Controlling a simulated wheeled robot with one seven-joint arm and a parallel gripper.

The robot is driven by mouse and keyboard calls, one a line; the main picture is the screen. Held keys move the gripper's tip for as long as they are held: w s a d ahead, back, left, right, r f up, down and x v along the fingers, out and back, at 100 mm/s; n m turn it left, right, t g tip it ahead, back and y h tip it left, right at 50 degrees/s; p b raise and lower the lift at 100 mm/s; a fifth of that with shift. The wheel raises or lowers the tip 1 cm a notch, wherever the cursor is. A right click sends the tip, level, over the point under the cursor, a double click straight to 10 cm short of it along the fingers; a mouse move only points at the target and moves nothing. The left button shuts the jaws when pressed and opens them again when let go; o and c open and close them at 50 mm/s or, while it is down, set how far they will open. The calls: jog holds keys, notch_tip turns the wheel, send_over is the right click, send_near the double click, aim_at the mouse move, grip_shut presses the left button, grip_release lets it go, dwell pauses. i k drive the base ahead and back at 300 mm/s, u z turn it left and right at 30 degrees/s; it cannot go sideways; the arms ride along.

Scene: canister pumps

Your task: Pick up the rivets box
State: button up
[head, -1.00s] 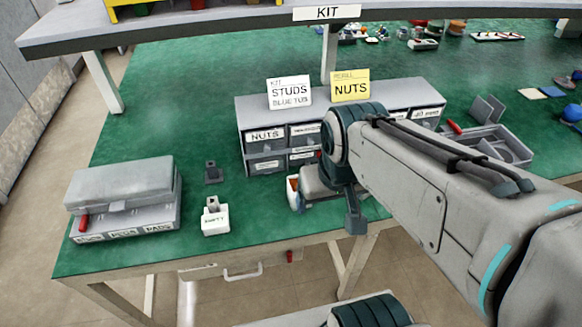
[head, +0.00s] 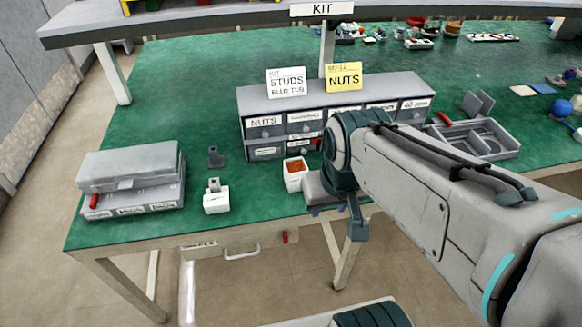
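I cannot read the word rivets on any label. A small open white box (head: 294,178) with orange-brown contents stands on the green bench, in front of the grey drawer cabinet (head: 262,104). A second small white box (head: 216,202) stands further left, with a grey piece showing at its top. My gripper (head: 338,222) hangs at the bench's front edge, just right of the box with orange contents. It points downward and is seen from behind my arm. Its fingertips are partly hidden, and I see nothing held in it.
A grey lidded case (head: 132,182) lies at the left. A small dark grey block (head: 215,157) stands behind the second white box. Two sign cards stand on the cabinet. An open grey tray (head: 478,138) lies at the right. An overhead shelf (head: 200,25) crosses the top.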

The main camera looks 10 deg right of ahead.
aim_at(293, 169)
jog(key=k, duration=1)
jog(key=u, duration=0.75)
jog(key=i, duration=1.15)
jog(key=z, duration=0.75)
jog(key=i, duration=0.55)
jog(key=z, duration=0.6)
